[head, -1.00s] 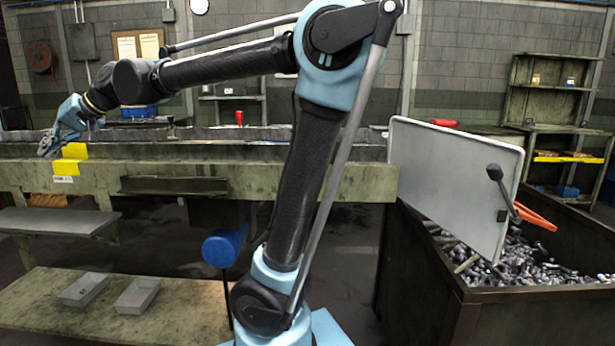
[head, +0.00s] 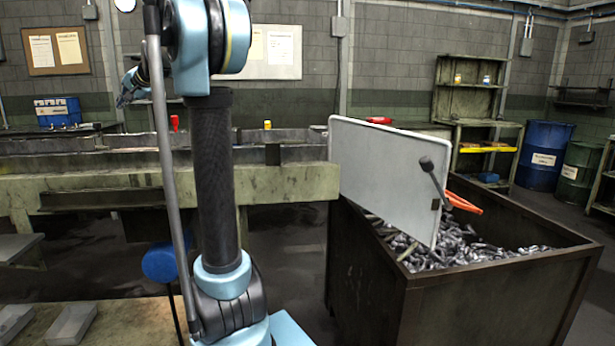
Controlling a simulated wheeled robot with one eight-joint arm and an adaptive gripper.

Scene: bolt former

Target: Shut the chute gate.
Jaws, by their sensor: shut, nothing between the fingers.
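The chute gate appears to be the light grey panel (head: 380,165) at the right end of the long trough (head: 290,180). It stands upright and slanted, jutting out over a bin (head: 420,285) of metal bolts (head: 465,245). A rod with a black knob (head: 427,163) sticks out from its right side, near an orange loop (head: 463,203). My gripper (head: 128,97) is far left of the gate, above and behind the trough, partly hidden by my arm. It is shut and empty, and touches nothing that I can see.
The dark bin's high walls stand below the gate. A blue cylinder (head: 160,262) sticks out under the trough. Blue (head: 544,155) and green (head: 578,172) drums and a shelf (head: 470,100) stand at the back right. The floor behind the bin looks clear.

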